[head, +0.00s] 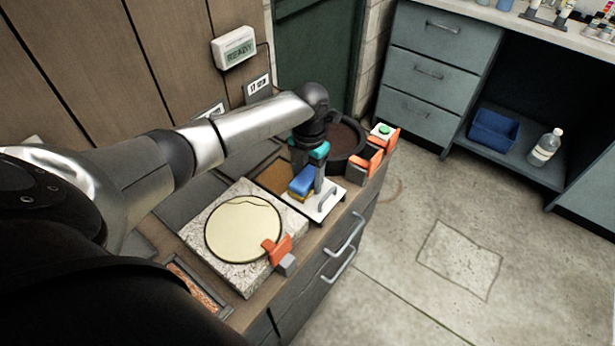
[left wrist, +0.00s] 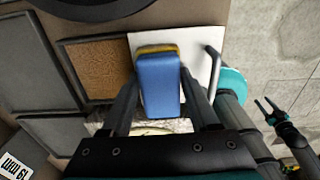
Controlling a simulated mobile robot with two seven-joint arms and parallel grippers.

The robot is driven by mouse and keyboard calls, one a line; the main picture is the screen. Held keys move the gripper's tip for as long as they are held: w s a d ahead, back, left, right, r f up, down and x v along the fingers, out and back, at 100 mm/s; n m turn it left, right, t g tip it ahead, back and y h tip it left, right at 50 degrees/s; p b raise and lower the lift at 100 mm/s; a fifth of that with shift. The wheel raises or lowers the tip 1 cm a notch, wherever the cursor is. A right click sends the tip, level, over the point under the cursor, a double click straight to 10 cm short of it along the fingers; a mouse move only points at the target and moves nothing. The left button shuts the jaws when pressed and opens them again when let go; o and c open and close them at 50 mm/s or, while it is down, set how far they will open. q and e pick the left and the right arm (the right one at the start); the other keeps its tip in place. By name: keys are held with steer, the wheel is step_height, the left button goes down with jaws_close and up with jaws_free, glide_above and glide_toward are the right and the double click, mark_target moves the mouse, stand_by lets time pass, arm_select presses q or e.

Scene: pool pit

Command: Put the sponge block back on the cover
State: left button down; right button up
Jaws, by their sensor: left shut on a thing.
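The sponge block (head: 303,183), blue with a yellow layer, is between the fingers of my left gripper (head: 307,180), which is shut on it. In the left wrist view the sponge block (left wrist: 158,84) sits between both fingertips (left wrist: 160,75), over the white cover. The cover (head: 325,207) is a flat white plate with a grey bar handle, also visible in the left wrist view (left wrist: 196,44). The handle is right of the sponge. I cannot tell whether the sponge touches the cover. My right gripper (left wrist: 265,106) shows small at the right of the left wrist view, its fingers apart.
A round cream disc (head: 242,228) lies on a speckled slab left of the cover. An orange clamp (head: 277,249) sits at the slab's edge. A dark round pot (head: 345,140) and more orange pieces (head: 367,161) stand beyond. Open floor (head: 440,240) lies to the right.

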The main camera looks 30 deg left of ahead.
mark_target(309, 174)
arm_select(q)
steer(key=shift+c, duration=0.7)
jaws_free()
step_height(309, 174, up, 12)
steer(key=p, duration=0.3)
steer(key=shift+w+r, duration=0.15)
steer(key=shift+w, duration=0.05)
